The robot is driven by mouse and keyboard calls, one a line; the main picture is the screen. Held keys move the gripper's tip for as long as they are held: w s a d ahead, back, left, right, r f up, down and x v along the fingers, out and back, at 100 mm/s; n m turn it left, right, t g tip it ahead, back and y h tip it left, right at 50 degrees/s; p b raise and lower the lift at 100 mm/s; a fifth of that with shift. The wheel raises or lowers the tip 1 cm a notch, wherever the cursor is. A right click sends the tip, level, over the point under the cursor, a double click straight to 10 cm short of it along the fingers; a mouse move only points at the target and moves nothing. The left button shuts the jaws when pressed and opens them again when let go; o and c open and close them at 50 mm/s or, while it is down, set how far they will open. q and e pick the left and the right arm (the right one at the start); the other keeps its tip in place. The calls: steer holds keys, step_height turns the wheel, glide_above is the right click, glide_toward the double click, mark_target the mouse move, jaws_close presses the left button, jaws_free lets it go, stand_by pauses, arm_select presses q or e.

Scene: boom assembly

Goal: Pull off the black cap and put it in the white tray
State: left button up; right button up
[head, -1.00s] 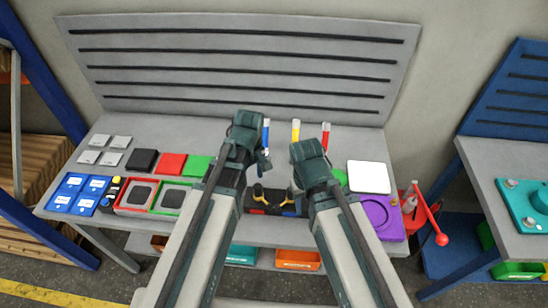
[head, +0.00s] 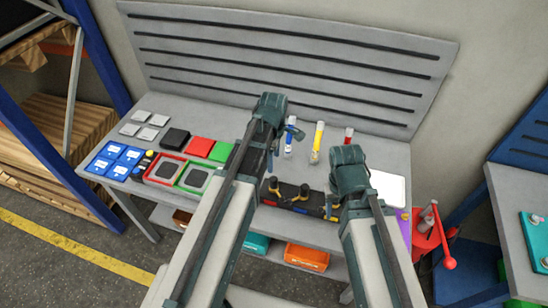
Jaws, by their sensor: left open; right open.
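I cannot pick out the black cap for sure; it may be hidden behind my arms. A white flat tray (head: 387,188) lies on the right part of the bench, its left side covered by my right arm. My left gripper (head: 281,143) points down over the middle of the bench, open, with nothing seen in it. My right gripper (head: 333,206) is open, largely hidden behind its own wrist, near the right end of a black holder (head: 296,197) with yellow-and-black handled tools.
Blue (head: 289,141), yellow (head: 317,140) and red (head: 348,136) tools stand at the back. Black (head: 174,138), red (head: 201,145) and green (head: 222,151) squares, blue boxes (head: 118,159) and framed trays (head: 165,170) fill the left. A red vise-like tool (head: 433,235) is at right.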

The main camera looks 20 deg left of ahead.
mark_target(274, 178)
arm_select(q)
step_height(274, 178, down, 12)
steer(key=b, duration=1.1)
steer(key=shift+r, duration=0.1)
jaws_close()
